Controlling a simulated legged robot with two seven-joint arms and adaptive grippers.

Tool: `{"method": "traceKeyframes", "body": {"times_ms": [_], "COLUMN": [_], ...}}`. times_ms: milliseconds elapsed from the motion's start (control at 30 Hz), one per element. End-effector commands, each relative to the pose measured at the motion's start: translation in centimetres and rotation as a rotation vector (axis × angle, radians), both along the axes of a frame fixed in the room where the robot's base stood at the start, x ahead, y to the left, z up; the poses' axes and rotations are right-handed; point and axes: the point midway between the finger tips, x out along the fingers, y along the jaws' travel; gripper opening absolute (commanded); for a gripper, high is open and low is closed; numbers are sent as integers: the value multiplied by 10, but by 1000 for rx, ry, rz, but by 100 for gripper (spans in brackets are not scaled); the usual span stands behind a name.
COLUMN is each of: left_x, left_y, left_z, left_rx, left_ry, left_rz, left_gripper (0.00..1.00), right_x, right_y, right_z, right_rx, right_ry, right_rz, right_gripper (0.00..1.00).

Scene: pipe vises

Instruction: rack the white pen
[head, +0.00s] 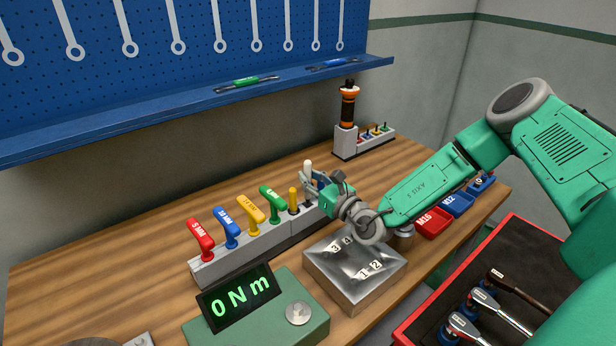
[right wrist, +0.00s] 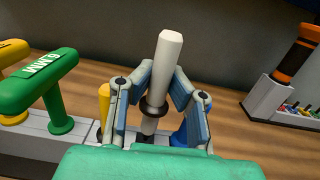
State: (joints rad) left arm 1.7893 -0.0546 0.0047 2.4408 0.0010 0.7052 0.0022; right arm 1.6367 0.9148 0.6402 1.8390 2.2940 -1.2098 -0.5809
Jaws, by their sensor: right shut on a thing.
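The white pen (right wrist: 167,66) stands nearly upright, tilted slightly right in the right wrist view, with a dark collar and a pale lower shaft. Its white top (head: 308,165) shows in the head view. My right gripper (right wrist: 162,80) is shut on the pen, a finger on each side; it also shows in the head view (head: 313,185). The grey rack (head: 240,250) runs along the table, its right end near the gripper. A yellow pen (head: 293,198) stands in it just left of the gripper. Whether the white pen's lower end sits in the rack is hidden. My left gripper is out of view.
Red, blue, yellow and green T-handles (head: 270,200) stand in the rack left of the gripper. A metal numbered box (head: 350,290) and a torque display (head: 240,290) are in front. Small bins (head: 433,222) lie right, under my arm. A screwdriver stand (head: 346,142) is behind.

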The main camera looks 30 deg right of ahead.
Motion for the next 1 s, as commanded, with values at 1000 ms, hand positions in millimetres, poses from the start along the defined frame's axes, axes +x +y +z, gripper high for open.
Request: {"method": "traceKeyframes", "body": {"times_ms": [1000], "left_x": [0], "left_y": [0], "left_z": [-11], "left_rx": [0], "left_ry": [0], "left_rz": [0], "left_gripper": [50], "right_x": [0], "right_y": [0], "right_z": [-15], "right_rx": [0], "right_ry": [0], "right_rz": [0], "right_gripper": [0]}}
